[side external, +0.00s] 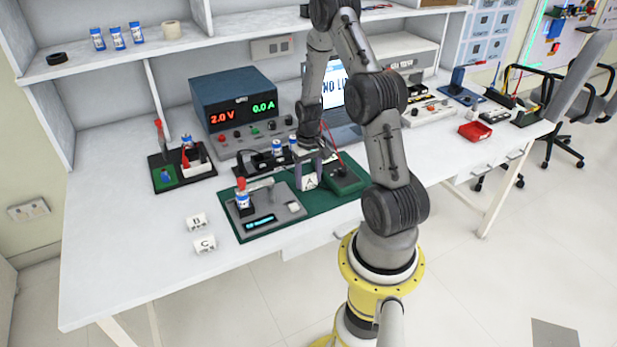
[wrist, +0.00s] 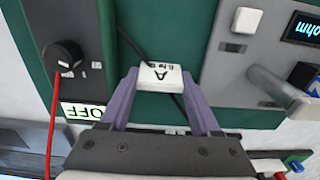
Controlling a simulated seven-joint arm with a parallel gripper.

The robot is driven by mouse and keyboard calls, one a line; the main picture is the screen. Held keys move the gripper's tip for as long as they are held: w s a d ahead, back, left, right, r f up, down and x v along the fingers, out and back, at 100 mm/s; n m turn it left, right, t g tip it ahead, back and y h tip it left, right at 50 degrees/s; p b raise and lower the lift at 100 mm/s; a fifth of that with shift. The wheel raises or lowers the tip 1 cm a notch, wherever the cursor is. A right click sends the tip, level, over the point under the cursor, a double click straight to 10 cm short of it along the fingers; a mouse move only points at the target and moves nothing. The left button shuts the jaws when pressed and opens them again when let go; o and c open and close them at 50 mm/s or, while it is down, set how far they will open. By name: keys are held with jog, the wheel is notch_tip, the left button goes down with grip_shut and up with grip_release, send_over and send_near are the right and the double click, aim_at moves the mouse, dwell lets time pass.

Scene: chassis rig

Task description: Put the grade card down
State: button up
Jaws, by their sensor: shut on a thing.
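The grade card marked A (side external: 309,182), a small white block, is between the two purple fingers of my gripper (side external: 309,174). In the wrist view the card (wrist: 160,76) shows its letter, with the fingertips (wrist: 160,82) closed on its left and right sides. The card is over the green mat (side external: 283,230), between the grey meter unit and the green switch box. I cannot tell whether its underside touches the mat. Grade cards B (side external: 196,222) and C (side external: 204,245) stand on the white bench to the left of the mat.
A grey meter (side external: 277,213) holds an upright blue-and-white cell (side external: 242,199) under a red-topped clamp. The green box (side external: 345,178) has a black knob and a red lead. A power supply (side external: 238,105) stands behind. The bench front left is clear.

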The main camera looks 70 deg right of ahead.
jog(key=shift+f, duration=0.1)
jog(key=o, duration=1.3)
notch_tip(320, 180, up, 12)
jog(key=w+a+r+n+t, duration=0.1)
jog(key=w+a+r+n, duration=0.15)
jog(key=a+r, duration=0.55)
jog(key=s+a+r+n+t, duration=0.2)
jog(key=s+a+r, duration=0.3)
jog(key=a, duration=0.5)
jog(key=s+a+r+n+t, duration=0.2)
jog(key=s+a+r+n, duration=0.2)
jog(key=a, duration=0.6)
jog(key=shift+s+a+r+t, duration=0.2)
jog(key=shift+s+r+t, duration=0.1)
jog(key=shift+s+r, duration=0.25)
